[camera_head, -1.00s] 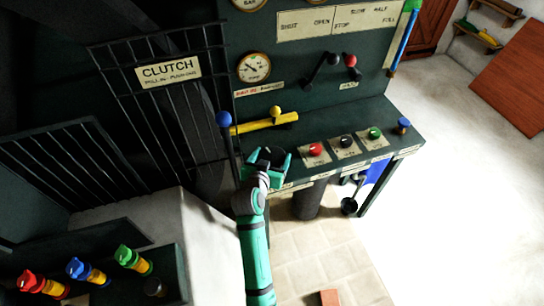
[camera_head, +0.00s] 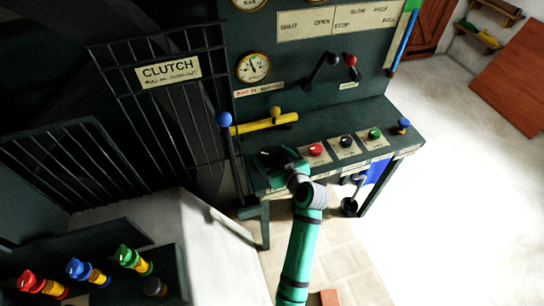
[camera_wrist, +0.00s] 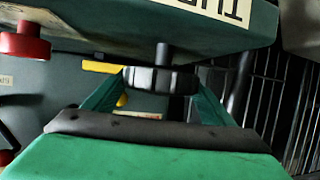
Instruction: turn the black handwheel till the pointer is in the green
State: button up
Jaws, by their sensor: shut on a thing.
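The black handwheel (camera_head: 270,155) is at the left front corner of the dark green bench and is partly covered by my gripper (camera_head: 278,159). In the wrist view, the dark wheel (camera_wrist: 150,80) sits between the two green fingers of my gripper (camera_wrist: 160,84), which is shut on its rim, with a short post behind it. The round gauge (camera_head: 253,67) with a white face hangs on the panel above. Its dark pointer is thin, and I cannot tell whether it lies on green.
Beside the wheel are a red knob (camera_head: 315,150), a black knob (camera_head: 346,141) and a green knob (camera_head: 375,133). A blue-topped lever (camera_head: 224,119) stands to the left. A yellow bar (camera_head: 265,123) lies behind the wheel. Open floor lies to the right.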

jog(key=n+g+y, duration=0.2)
jog(key=n+y, duration=0.1)
jog(key=shift+d, duration=0.15)
jog(key=shift+f+n+g+y, duration=0.1)
jog(key=shift+n+g+y, duration=0.5)
jog(key=shift+n+g, duration=0.3)
jog(key=o, duration=1.1)
jog(key=shift+c, duration=0.2)
